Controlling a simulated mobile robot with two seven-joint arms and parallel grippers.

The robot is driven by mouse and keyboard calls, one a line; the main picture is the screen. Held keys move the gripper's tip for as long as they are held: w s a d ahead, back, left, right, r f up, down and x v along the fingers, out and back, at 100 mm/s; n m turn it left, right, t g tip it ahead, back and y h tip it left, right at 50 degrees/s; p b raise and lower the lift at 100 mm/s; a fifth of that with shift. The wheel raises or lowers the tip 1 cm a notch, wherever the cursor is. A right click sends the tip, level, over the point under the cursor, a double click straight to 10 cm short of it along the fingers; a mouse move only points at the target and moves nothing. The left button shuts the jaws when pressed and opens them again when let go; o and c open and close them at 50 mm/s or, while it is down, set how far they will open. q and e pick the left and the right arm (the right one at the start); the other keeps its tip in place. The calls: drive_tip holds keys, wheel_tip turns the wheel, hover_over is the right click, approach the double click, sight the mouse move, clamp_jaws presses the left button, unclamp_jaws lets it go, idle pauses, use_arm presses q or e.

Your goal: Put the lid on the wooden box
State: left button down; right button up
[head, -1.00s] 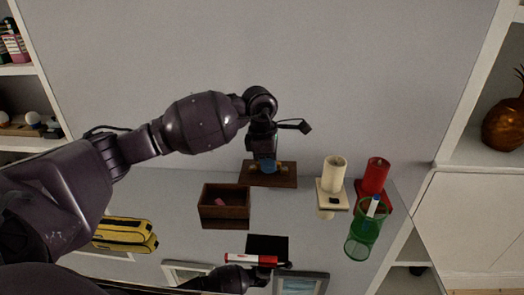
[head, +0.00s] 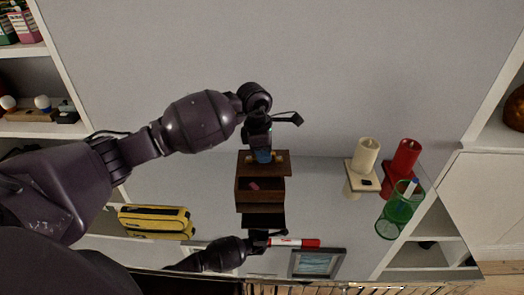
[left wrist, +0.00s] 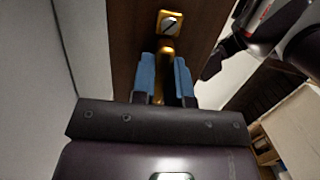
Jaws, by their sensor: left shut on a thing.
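The open wooden box (head: 260,197) stands on the table in the head view, with a small pink item (head: 254,186) inside. The brown wooden lid (head: 243,163) is at the box's far edge and overlaps it in the picture; I cannot tell whether they touch. My left gripper (head: 263,156) is shut on the lid's gold handle. In the left wrist view its blue fingertips (left wrist: 166,75) flank the handle (left wrist: 167,48), with the lid (left wrist: 130,45) beyond. My right gripper (head: 262,240) is low in the head view, near a marker; its jaws are unclear.
A red-and-white marker (head: 298,243) lies near a black flat item (head: 263,220) and a picture frame (head: 317,263). A cream candle (head: 366,155), red candle (head: 405,156) and green cup (head: 398,210) stand at right.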

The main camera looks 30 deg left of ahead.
sight(260, 165)
use_arm(q)
drive_tip(key=shift+a, duration=0.75)
drive_tip(key=shift+w, duration=0.1)
use_arm(e)
drive_tip(key=shift+w+a+r, duration=0.15)
drive_tip(key=shift+w+a, duration=0.35)
use_arm(q)
drive_tip(key=shift+f, duration=0.1)
drive_tip(key=shift+f+b, duration=0.95)
drive_tip(key=shift+f, duration=0.75)
drive_tip(key=shift+f+b, duration=0.3)
drive_tip(key=shift+f, duration=0.4)
use_arm(e)
drive_tip(key=shift+w+a+f, duration=0.15)
drive_tip(key=shift+f, duration=0.6)
drive_tip(key=shift+f, duration=0.15)
use_arm(q)
drive_tip(key=shift+f, duration=0.3)
use_arm(e)
drive_tip(key=shift+s+f, duration=0.2)
drive_tip(key=shift+f, duration=0.05)
